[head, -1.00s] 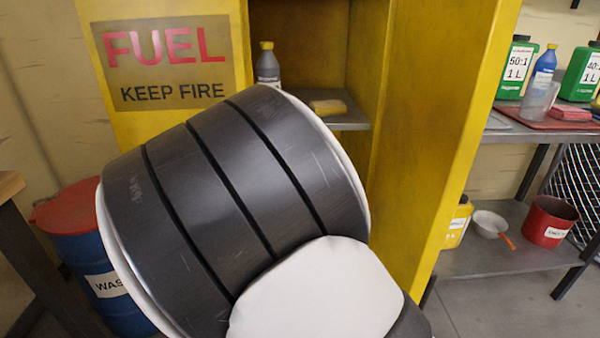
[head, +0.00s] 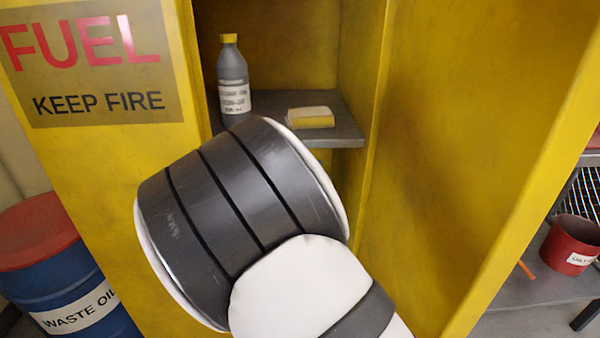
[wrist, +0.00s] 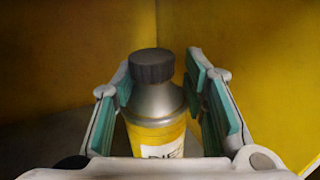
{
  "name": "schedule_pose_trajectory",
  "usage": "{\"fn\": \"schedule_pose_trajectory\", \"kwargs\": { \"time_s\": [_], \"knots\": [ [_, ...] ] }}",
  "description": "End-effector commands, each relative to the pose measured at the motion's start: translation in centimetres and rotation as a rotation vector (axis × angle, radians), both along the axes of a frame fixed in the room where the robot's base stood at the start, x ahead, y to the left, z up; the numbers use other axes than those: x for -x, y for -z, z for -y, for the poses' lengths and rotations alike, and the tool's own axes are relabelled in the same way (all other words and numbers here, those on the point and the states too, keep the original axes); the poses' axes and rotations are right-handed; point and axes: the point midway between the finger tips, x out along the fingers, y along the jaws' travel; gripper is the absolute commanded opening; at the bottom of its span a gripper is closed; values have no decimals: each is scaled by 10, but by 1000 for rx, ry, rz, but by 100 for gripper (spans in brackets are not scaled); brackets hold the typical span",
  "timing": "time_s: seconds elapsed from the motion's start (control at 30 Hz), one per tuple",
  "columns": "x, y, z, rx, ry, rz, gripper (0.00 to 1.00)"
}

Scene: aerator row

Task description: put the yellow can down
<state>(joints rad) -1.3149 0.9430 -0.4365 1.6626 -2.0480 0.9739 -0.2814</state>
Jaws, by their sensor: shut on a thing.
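The yellow can (wrist: 155,137) has a grey shoulder, a dark screw cap and a white label. It stands upright in the wrist view, between the green-padded fingers of my gripper (wrist: 158,78). My gripper is shut on it. The can's base is out of view, so I cannot tell whether it touches a surface. In the head view my arm hides both the gripper and the can.
An open yellow cabinet (head: 455,130) fills the head view. A blue waste oil drum (head: 75,285) stands left; a red pot (head: 570,245) sits on a rack at right.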

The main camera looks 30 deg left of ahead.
Motion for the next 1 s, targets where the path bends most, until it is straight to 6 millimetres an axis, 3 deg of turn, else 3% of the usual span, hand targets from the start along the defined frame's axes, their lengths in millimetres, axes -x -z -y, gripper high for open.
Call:
{"fn": "schedule_pose_trajectory", "kwargs": {
  "time_s": [0.2,0.4,0.67,0.9,1.0],
  "knots": [
    [-28,6,-38,-3,-1,3,0],
    [-43,7,-59,-2,-1,1,0],
    [-49,8,-69,-1,-1,1,0],
    [-50,42,-70,0,-1,0,0],
    [-50,44,-70,-1,-1,0,0]
  ]
}}
